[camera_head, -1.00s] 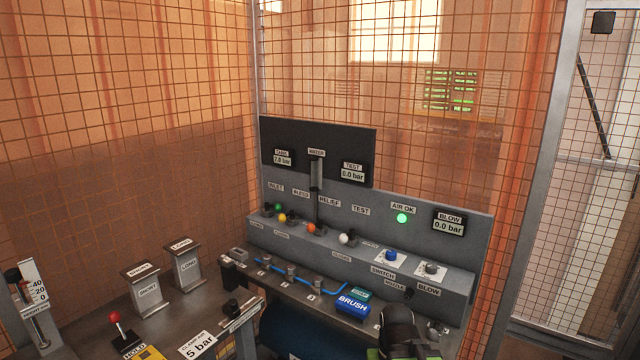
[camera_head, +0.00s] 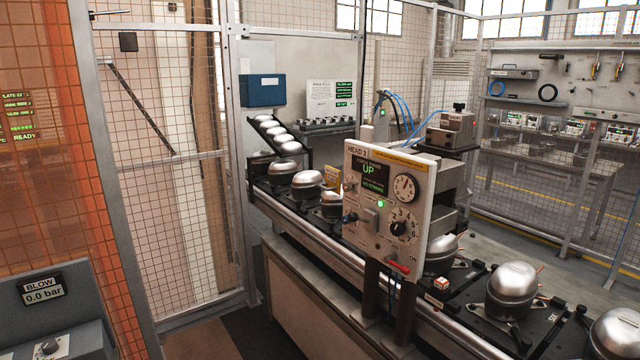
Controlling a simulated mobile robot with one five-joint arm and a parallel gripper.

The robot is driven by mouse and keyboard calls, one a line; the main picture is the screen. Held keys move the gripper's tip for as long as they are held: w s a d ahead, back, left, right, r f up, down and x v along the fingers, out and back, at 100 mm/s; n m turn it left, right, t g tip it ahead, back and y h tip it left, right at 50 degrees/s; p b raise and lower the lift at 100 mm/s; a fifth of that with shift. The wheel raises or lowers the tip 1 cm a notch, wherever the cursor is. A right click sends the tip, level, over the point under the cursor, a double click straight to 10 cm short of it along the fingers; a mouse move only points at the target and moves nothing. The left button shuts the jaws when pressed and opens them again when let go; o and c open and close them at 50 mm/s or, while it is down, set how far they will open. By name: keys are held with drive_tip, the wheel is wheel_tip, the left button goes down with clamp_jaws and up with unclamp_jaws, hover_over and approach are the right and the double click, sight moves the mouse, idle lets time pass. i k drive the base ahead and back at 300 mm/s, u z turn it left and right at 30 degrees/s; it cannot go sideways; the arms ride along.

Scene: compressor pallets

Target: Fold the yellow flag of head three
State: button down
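The head three panel (camera_head: 387,212), labelled "HEAD 3", stands upright over the conveyor line right of the picture's middle. Its display reads "UP", and it carries a green lamp, a gauge, a dial, a black knob and a red lever (camera_head: 398,267). A small yellow plate (camera_head: 332,178) with dark marks stands just left of the panel, partly hidden by its edge. A yellow strip (camera_head: 405,158) runs along the panel's top. I cannot tell for sure which is the flag. My gripper is not in view.
The conveyor (camera_head: 300,222) carries several silver domed compressors (camera_head: 512,287) on black pallets. A mesh fence (camera_head: 185,160) stands at the left, with the BLOW display (camera_head: 43,289) in the lower left corner. Dark floor is free before the conveyor.

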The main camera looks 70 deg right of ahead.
sight(333, 177)
drive_tip(key=z, duration=2.1)
drive_tip(key=k, duration=0.95)
drive_tip(key=i, duration=0.95)
drive_tip(key=u, duration=0.65)
drive_tip(key=i, duration=0.4)
drive_tip(key=u, duration=0.55)
